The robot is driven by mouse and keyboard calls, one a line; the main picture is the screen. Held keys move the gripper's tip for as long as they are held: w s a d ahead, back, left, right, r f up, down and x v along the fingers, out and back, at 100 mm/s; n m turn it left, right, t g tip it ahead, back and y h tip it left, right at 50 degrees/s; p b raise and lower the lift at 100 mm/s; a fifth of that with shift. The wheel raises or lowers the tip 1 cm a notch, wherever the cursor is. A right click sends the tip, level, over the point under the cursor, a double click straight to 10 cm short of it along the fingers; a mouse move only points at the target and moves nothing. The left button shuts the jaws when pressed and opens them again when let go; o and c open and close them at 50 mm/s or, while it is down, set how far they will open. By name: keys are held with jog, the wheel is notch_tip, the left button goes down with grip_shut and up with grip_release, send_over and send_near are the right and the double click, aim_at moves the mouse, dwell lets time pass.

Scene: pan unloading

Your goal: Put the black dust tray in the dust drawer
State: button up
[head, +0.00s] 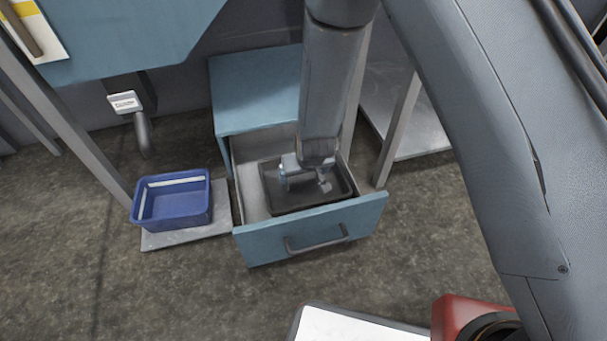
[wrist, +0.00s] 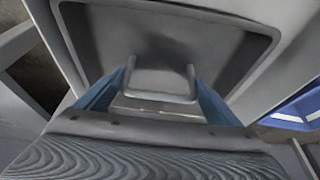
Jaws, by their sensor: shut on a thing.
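The black dust tray (head: 285,202) is inside the open dust drawer (head: 310,229), toward its right side in the head view. The drawer is blue-fronted with a dark handle and is pulled out from a blue cabinet. My gripper (head: 308,183) reaches down from above into the tray. In the wrist view, the gripper (wrist: 160,90) is shut on the tray's raised loop handle (wrist: 162,99). The tray's floor and rim (wrist: 262,50) show beyond the fingers. The head view does not show whether the tray touches the drawer floor.
A blue bin (head: 173,203) stands on a grey plate (head: 188,232) left of the drawer. Metal legs (head: 399,130) stand on either side of the cabinet. A white-topped surface (head: 355,328) is at the front. The floor before the drawer is clear.

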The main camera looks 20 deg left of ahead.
jog(key=o, duration=1.1)
jog(key=s+d+r+g+p, duration=0.15)
jog(key=s+r, duration=0.25)
jog(key=r, duration=0.6)
jog(key=s+d+r+p, duration=0.2)
jog(key=s+r+p, duration=0.1)
jog(key=r, duration=0.6)
jog(key=s+d+r+p, duration=0.15)
jog(key=s+r, duration=0.25)
jog(key=r, duration=0.6)
jog(key=s+d+r, duration=0.3)
jog(key=s+r, duration=0.1)
jog(key=s, duration=0.1)
jog(key=s+d+r+g, duration=0.1)
jog(key=s+d+r, duration=0.2)
jog(key=s+r, duration=0.2)
jog(key=s+d+r+g, duration=0.1)
jog(key=s+d+r, duration=0.2)
jog(key=s+r, duration=0.1)
jog(key=shift+s+d+r+h, duration=0.15)
jog(key=shift+s+d+h, duration=0.15)
jog(key=shift+s, duration=0.35)
jog(key=shift+a, duration=0.1)
